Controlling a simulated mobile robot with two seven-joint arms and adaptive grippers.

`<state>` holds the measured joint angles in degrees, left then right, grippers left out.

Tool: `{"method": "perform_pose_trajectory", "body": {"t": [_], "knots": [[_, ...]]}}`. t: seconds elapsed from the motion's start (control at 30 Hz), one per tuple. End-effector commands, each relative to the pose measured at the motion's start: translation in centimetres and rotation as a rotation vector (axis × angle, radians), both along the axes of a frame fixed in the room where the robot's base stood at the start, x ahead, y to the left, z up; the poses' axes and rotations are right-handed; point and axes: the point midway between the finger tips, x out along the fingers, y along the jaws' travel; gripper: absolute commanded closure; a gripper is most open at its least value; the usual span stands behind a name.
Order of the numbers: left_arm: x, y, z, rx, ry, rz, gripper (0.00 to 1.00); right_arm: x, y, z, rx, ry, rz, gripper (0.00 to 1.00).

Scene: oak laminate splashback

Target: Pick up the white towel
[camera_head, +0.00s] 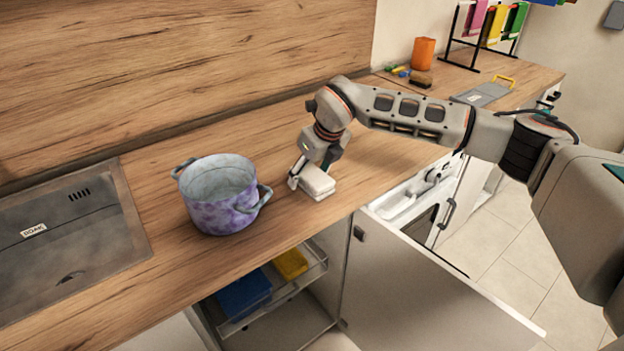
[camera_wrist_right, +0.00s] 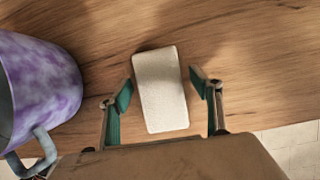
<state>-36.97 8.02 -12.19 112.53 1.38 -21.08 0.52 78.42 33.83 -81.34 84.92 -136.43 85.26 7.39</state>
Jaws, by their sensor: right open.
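A folded white towel (camera_head: 318,183) lies on the wooden counter to the right of the pot. In the right wrist view the white towel (camera_wrist_right: 160,90) lies between the two fingers, with a small gap on each side. My right gripper (camera_head: 306,180) is open and low over the counter at the towel. Its green-padded fingers (camera_wrist_right: 161,91) also show in the wrist view, apart from each other. My left gripper is not in view.
A purple marbled pot (camera_head: 222,205) with grey handles stands left of the towel. A sink (camera_head: 95,240) marked SOAK is further left. Below the front edge are an open cabinet and an open door (camera_head: 420,290). An orange cup (camera_head: 423,54) and a rack of coloured cloths stand at back right.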

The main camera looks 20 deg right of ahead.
Motion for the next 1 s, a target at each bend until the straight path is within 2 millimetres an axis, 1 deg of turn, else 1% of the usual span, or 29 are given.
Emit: {"method": "perform_pose_trajectory", "body": {"t": [0.93, 0.97, 1.0], "knots": [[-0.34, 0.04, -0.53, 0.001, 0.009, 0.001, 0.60, -0.01, 0.01, -0.40, 0.000, -0.001, 0.001, 0.36], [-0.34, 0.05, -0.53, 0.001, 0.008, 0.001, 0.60, -0.01, 0.01, -0.40, 0.000, -0.001, 0.001, 0.44], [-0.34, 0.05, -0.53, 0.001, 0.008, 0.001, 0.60, -0.01, 0.01, -0.40, 0.000, -0.001, 0.001, 0.54]]}}
